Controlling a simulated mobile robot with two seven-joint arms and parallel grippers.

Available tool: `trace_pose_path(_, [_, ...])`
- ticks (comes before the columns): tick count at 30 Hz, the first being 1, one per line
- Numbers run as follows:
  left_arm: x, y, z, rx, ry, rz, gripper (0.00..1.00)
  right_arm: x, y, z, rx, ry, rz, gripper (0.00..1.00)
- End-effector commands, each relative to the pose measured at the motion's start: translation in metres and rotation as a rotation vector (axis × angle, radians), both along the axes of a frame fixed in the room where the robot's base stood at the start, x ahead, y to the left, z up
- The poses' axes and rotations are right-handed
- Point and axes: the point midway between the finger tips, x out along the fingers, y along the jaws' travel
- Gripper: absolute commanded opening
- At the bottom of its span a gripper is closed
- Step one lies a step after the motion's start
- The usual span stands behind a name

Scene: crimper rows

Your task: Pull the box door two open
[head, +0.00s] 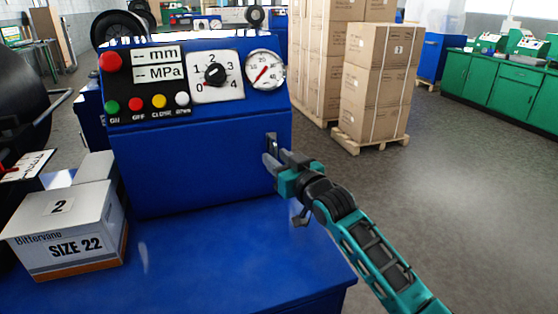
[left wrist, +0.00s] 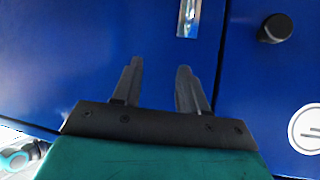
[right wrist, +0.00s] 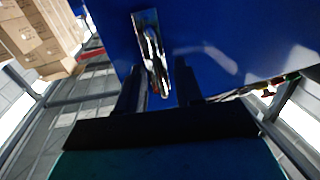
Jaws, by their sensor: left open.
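The blue machine cabinet (head: 200,165) stands in the middle of the head view, with a small metal handle (head: 271,142) near the right edge of its front. My right gripper (head: 274,157) is at this handle, its fingers apart. In the right wrist view the shiny handle (right wrist: 152,50) lies between the open fingers (right wrist: 160,64), nearer the left one; contact cannot be told. My left gripper (left wrist: 158,66) is open and empty before a blue panel, below another metal handle (left wrist: 188,16); it is not in the head view. The door panels look flush.
A white box marked 2 and SIZE 22 (head: 65,238) sits on the blue ledge (head: 225,250) at left. A black knob (left wrist: 274,28) sticks out of the panel beside my left gripper. Stacked cartons (head: 375,85) stand behind. The floor at right is clear.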

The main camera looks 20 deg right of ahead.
Motion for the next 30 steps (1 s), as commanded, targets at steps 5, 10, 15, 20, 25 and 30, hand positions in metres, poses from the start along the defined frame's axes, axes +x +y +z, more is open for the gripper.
trace_pose_path(5, [0.0000, 0.0003, -0.0001, 0.001, 0.000, 0.001, 0.43, -0.0003, -0.0001, -0.0001, 0.000, 0.000, 0.000, 0.25])
trace_pose_path(10, [-0.0005, 0.0005, -0.0004, 0.001, 0.001, 0.001, 0.43, -0.0004, -0.0002, -0.0001, 0.000, 0.000, 0.000, 0.09])
trace_pose_path(15, [-0.0029, 0.0008, -0.0017, 0.001, 0.006, 0.002, 0.43, -0.0005, -0.0002, -0.0002, 0.000, 0.000, 0.000, 0.00])
trace_pose_path(20, [-0.0043, 0.0009, -0.0026, 0.001, 0.009, 0.002, 0.43, -0.0005, -0.0002, -0.0002, 0.000, 0.000, 0.000, 0.00])
trace_pose_path(25, [-0.0048, 0.0010, -0.0029, 0.001, 0.010, 0.002, 0.43, -0.0004, -0.0003, -0.0003, 0.000, 0.000, 0.000, 0.00])
trace_pose_path(30, [-0.0047, 0.0010, -0.0028, 0.001, 0.010, 0.002, 0.43, -0.0004, -0.0003, -0.0003, 0.000, 0.000, 0.000, 0.00])
